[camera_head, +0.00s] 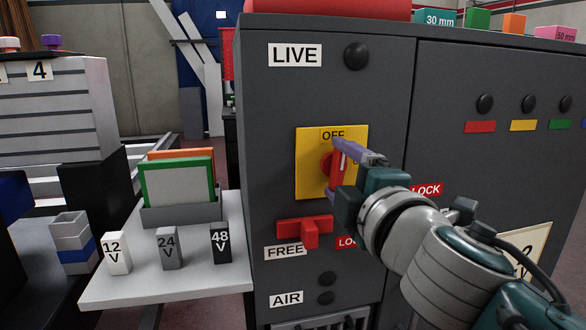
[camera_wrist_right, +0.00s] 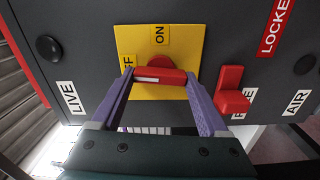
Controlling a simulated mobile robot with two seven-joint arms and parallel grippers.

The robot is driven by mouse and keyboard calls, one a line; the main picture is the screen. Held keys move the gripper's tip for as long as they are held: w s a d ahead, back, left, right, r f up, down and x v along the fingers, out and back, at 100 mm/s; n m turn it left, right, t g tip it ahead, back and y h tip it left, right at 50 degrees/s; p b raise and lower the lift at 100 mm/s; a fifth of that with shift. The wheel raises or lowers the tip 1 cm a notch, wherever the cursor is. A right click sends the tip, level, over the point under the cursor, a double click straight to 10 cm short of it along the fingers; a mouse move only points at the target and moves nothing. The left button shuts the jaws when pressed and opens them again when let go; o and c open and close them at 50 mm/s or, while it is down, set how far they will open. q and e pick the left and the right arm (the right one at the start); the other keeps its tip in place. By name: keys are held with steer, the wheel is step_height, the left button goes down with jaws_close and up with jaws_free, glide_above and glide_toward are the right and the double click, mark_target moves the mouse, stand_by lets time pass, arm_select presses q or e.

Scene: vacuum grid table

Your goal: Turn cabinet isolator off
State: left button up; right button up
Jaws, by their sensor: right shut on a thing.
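The cabinet isolator is a yellow plate (camera_head: 311,170) with a red rotary handle (camera_head: 337,170) on the dark cabinet front. My right gripper (camera_head: 338,168) is shut on this handle and partly covers it. In the right wrist view the purple fingers (camera_wrist_right: 158,84) sit at the two ends of the red handle (camera_wrist_right: 160,76). The handle stands upright, its white mark at the OFF end. OFF reads at the top of the plate (camera_wrist_right: 188,47), and ON at its right side, mostly hidden in the head view. My left gripper is not in view.
A red lever (camera_head: 309,232) sits just below the plate, near the FREE label (camera_head: 285,252). A white shelf (camera_head: 190,279) at left holds 12 V, 24 V and 48 V blocks. Round black knobs (camera_head: 356,56) and coloured tags are on the cabinet front. Coloured blocks stand on top.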

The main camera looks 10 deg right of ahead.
steer(key=shift+n, duration=0.6)
steer(key=o, duration=1.2)
steer(key=shift+o, duration=0.2)
steer(key=s, duration=1)
steer(key=shift+d, duration=0.15)
